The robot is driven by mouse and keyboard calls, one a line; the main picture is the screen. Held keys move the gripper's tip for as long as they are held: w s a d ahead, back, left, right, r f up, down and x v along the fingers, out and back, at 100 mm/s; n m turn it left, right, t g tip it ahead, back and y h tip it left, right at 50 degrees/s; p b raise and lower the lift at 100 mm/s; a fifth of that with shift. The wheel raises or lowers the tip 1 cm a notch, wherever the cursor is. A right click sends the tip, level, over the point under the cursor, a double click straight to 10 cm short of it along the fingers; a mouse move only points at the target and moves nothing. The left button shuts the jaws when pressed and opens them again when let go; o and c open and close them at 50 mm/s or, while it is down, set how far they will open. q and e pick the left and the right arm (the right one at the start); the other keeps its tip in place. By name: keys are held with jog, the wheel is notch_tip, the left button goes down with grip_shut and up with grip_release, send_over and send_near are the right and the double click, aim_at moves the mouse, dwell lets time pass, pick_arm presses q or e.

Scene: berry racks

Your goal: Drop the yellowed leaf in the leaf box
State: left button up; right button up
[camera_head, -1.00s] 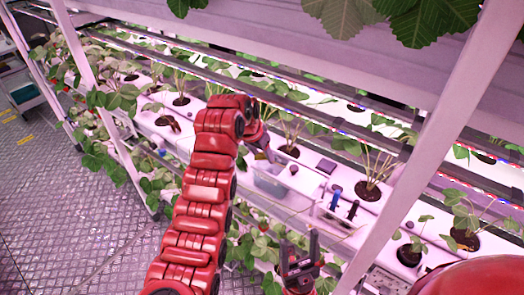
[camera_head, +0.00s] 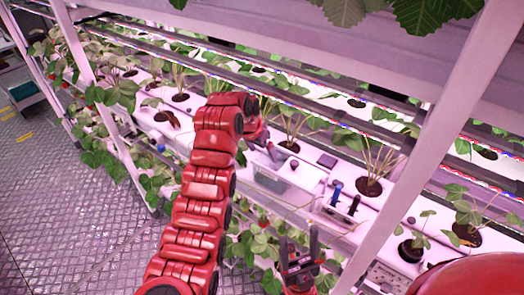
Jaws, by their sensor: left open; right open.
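The translucent box (camera_head: 270,181), likely the leaf box, sits at the front edge of the middle rack shelf. My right gripper (camera_head: 300,251) is open and empty, low in front of the rack, fingers pointing up. I cannot make out a yellowed leaf.
Potted strawberry plants (camera_head: 369,187) stand in the shelf's holes. A holder with blue and black tools (camera_head: 340,204) is right of the box. A white rack post (camera_head: 420,150) rises at right. Leaves hang below the shelf. The grid floor (camera_head: 70,220) at left is clear.

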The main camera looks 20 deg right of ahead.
pick_arm(q)
jog(key=p+v, duration=0.6)
jog(key=v, duration=0.7)
jog(key=shift+d+r, duration=0.15)
jog(key=shift+d, duration=0.05)
jog(key=shift+w, duration=0.1)
